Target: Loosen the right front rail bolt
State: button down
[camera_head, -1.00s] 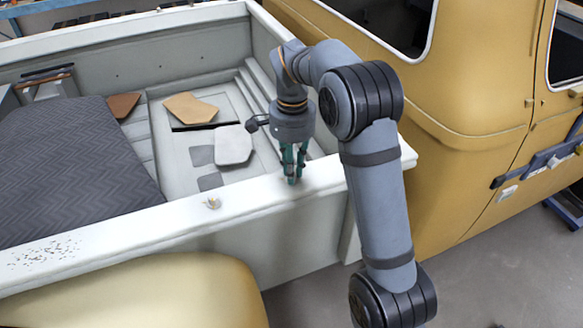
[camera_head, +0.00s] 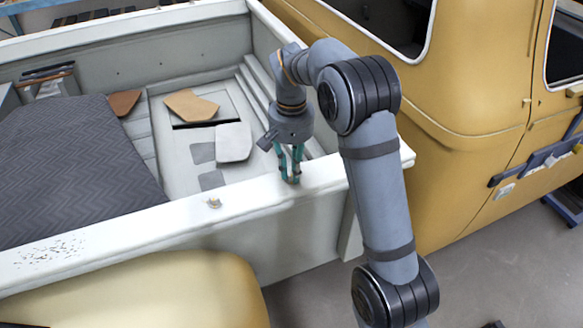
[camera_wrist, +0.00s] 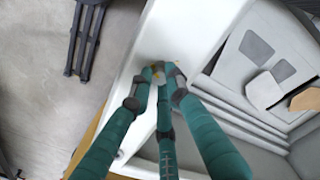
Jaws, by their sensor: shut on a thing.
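The truck bed's white side rail (camera_head: 110,233) runs across the head view. My gripper (camera_head: 292,180) points down onto the top of this rail, near its right end. It is shut on a small bolt there. In the wrist view, the teal fingers of my gripper (camera_wrist: 163,74) close around this pale bolt (camera_wrist: 159,79), with bits of yellow beside it. The fingers hide most of the bolt, and it cannot be made out in the head view. A second rail bolt (camera_head: 214,203) stands free on the rail to the left.
The bed behind the rail holds a dark patterned mat (camera_head: 70,165), a tan panel (camera_head: 192,107) and a pale panel (camera_head: 233,143). The yellow cab (camera_head: 470,110) rises close on the right of my arm. Bare floor (camera_head: 320,298) lies in front.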

aim_at(291, 172)
jog(key=shift+w+r+n, duration=0.25)
jog(key=shift+w+n, duration=0.05)
jog(key=shift+w, duration=0.05)
jog(key=c, duration=2)
grip_release()
jog(key=o, duration=0.3)
jog(key=shift+s+f, duration=0.1)
jog(key=shift+f, duration=0.1)
jog(key=shift+o, duration=0.2)
notch_tip(291, 172, up, 12)
jog(key=shift+f, duration=0.1)
notch_tip(291, 172, down, 12)
